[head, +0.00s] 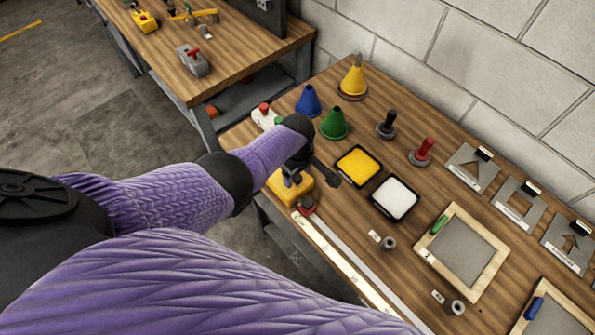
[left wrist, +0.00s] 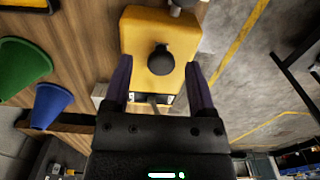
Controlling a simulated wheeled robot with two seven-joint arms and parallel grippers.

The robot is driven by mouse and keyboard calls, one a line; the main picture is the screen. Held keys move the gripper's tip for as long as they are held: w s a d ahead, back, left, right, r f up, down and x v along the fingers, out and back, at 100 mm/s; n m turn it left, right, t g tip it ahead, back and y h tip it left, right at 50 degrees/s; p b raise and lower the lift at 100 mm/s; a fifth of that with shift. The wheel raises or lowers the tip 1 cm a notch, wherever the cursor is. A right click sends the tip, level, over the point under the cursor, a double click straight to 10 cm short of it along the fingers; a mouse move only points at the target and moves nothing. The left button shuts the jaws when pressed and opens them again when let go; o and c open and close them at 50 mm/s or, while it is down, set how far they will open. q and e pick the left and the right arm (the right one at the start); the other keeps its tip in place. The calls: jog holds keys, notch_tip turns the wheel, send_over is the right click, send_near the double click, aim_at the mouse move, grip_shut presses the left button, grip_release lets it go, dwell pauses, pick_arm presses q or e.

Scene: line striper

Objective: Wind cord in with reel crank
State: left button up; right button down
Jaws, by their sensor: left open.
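The reel is a yellow box (head: 277,187) at the table's front left edge, partly hidden behind my left gripper (head: 308,172) in the head view. In the left wrist view the yellow box (left wrist: 150,28) lies straight ahead, with a round black knob (left wrist: 160,60) on it, which looks like the crank's handle. My left gripper (left wrist: 160,78) is open, with one finger on each side of the knob; I cannot tell whether they touch it. A small red piece (head: 307,205) lies beside the box. I cannot make out the cord. My right gripper is not in view.
Blue (head: 308,101), green (head: 335,124) and yellow (head: 354,80) cones stand behind the gripper. Yellow (head: 358,166) and white (head: 395,198) pads lie to its right. A pale strip (head: 340,262) runs along the front edge. Stencils and framed screens fill the right side.

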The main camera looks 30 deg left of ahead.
aim_at(297, 177)
pick_arm(q)
notch_tip(297, 177, up, 10)
jog(key=p, duration=0.6)
